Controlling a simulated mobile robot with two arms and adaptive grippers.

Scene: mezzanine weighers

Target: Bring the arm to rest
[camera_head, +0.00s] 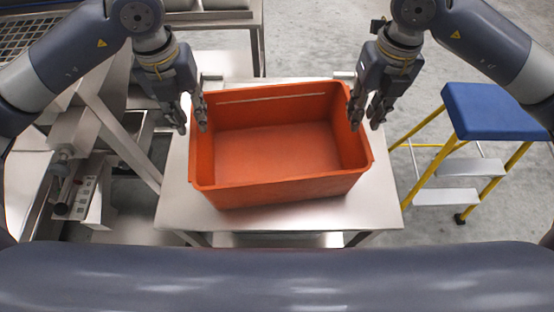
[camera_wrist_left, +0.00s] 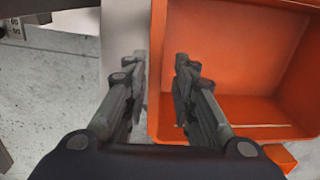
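My left gripper (camera_head: 192,117) is above the left end of an orange crate (camera_head: 280,196). The crate is upright and looks empty.
The crate stands on a steel table (camera_head: 190,207). A blue-topped step stool with yellow legs (camera_head: 490,110) stands on the right. Steel machinery with a small switch box (camera_head: 88,198) is on the left. Another steel table (camera_head: 215,18) is at the back. Grey floor shows at the right.

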